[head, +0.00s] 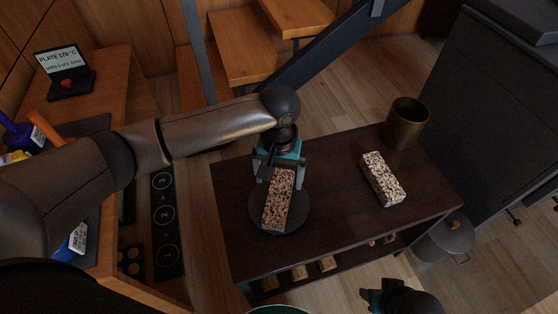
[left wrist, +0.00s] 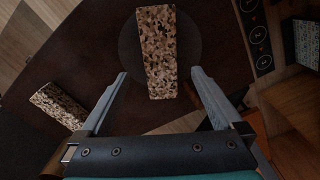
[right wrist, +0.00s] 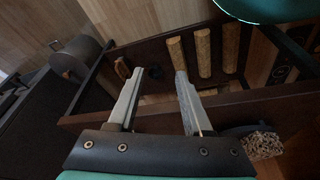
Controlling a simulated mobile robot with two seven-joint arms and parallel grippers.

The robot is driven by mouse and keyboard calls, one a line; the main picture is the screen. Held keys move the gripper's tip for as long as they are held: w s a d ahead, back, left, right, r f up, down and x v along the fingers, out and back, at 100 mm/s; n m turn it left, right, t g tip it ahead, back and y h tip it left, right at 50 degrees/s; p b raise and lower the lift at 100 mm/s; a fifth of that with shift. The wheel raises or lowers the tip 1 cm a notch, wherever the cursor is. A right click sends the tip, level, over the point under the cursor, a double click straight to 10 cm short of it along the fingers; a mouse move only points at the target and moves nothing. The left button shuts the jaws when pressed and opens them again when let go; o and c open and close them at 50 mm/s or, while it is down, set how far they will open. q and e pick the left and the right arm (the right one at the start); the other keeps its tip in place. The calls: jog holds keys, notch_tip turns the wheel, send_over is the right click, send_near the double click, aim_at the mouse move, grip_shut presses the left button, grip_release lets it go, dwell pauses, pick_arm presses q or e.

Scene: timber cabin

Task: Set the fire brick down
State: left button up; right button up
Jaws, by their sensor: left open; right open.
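A speckled fire brick (head: 278,199) lies on a dark round plate (head: 300,218) on the dark table. It also shows in the left wrist view (left wrist: 158,50), on the round plate (left wrist: 190,45), just beyond the fingertips. My left gripper (head: 279,182) is open at the far end of this brick, with its fingers spread and apart from it in the left wrist view. A second speckled brick (head: 382,179) lies on the table to the right; it shows at the left of the left wrist view (left wrist: 60,104). My right gripper (right wrist: 164,75) is open and empty at the table's front side.
The dark table (head: 335,208) has free room between the bricks. A brass-coloured pot (head: 406,122) stands at its back right corner. Logs (right wrist: 203,52) lie on the lower shelf. A lidded bucket (head: 444,240) stands on the floor at right. A display (head: 62,62) stands on the left counter.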

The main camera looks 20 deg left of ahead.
pick_arm(q)
jog(key=shift+r+p, duration=0.8)
jog(key=shift+r, duration=1.1)
pick_arm(e)
jog(key=shift+g, duration=0.4)
jog(key=shift+s+d+f, duration=0.1)
jog(key=shift+s+f, duration=0.2)
jog(key=shift+f, duration=0.35)
jog(key=shift+s+a+f, duration=0.1)
jog(key=shift+s+f, duration=0.15)
jog(key=shift+f, duration=0.35)
jog(key=shift+s+d+f, duration=0.1)
jog(key=shift+s+f, duration=0.2)
jog(key=shift+f, duration=0.35)
